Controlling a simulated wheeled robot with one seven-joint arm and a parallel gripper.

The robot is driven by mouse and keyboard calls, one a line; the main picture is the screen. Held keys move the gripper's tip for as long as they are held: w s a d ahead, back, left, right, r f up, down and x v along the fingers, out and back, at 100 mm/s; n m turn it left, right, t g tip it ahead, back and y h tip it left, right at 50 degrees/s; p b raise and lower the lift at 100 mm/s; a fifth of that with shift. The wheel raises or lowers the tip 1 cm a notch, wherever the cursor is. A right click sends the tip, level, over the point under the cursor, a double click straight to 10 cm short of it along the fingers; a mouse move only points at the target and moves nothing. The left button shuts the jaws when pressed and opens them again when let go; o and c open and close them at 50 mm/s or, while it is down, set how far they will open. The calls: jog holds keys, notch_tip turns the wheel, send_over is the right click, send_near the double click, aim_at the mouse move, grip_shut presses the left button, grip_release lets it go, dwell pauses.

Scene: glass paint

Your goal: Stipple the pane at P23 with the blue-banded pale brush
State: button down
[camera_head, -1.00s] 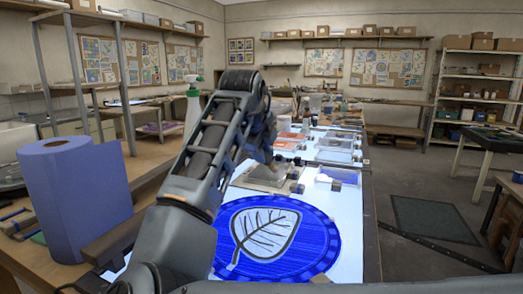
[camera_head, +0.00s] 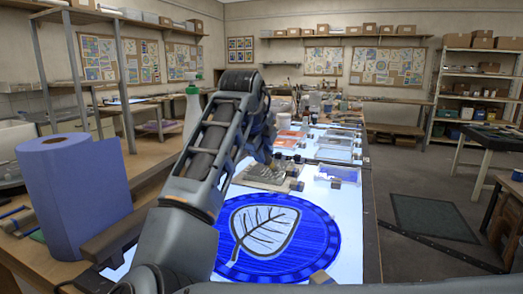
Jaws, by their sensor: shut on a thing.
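The pane (camera_head: 318,238) is a round blue glass disc with a pale leaf and dark veins at its centre and a segmented blue border. It lies flat on the bright white table (camera_head: 346,208) in front of me. My grey arm rises on the left of the pane, bends at its top and comes down beyond its far left edge. The blue-banded pale brush cannot be made out, and neither can the mark P23.
A flat tray (camera_head: 264,186) and a clear dish with blue paint (camera_head: 331,172) lie just beyond the pane. More trays and bottles stand farther back. A blue paper roll (camera_head: 70,195) and a white bottle (camera_head: 192,112) stand left of my arm.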

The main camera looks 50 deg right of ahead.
dwell(0.6)
notch_tip(320, 180, up, 2)
jog(key=shift+r+p, duration=0.1)
jog(key=shift+p, duration=0.75)
jog(key=w+d+p, duration=0.1)
jog(key=w+d, duration=0.1)
jog(key=d, duration=0.4)
jog(key=shift+w+d, duration=0.15)
jog(key=shift+f, duration=0.85)
